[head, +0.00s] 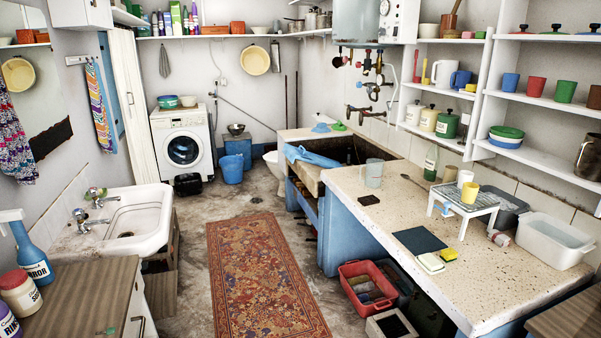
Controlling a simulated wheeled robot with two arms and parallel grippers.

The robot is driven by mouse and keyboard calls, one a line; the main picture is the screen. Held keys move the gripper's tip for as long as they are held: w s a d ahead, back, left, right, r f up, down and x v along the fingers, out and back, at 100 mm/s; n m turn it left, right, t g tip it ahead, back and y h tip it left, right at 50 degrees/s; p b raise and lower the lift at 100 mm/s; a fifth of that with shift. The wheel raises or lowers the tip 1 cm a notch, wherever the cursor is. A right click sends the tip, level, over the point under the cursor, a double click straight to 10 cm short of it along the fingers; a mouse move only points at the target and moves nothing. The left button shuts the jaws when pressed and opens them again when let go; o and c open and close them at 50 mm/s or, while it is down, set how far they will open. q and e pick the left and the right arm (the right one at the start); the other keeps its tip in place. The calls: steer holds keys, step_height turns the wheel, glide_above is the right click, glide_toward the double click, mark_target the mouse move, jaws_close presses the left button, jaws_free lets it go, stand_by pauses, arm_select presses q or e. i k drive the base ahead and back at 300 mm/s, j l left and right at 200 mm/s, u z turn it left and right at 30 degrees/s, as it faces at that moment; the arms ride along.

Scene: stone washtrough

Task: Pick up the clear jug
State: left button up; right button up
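The clear jug (374,173) stands upright on the speckled stone counter (400,200), near the counter's back left corner beside the trough. It is see-through and greyish, and it looks empty. Neither of my grippers shows in the head view.
A dark block (369,200) lies just in front of the jug. The trough (345,150) opens behind. The patterned rug (262,275) covers clear floor; a red crate (367,287) sits below the counter.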

mark_target(374, 167)
steer(key=i+z, duration=0.1)
steer(key=i, duration=0.45)
steer(key=i+j+z, duration=0.1)
steer(key=i, duration=0.45)
steer(key=i+j+z, duration=0.1)
steer(key=i, duration=0.45)
steer(key=i+j+z, duration=0.15)
steer(key=i, duration=0.35)
steer(key=j, duration=0.05)
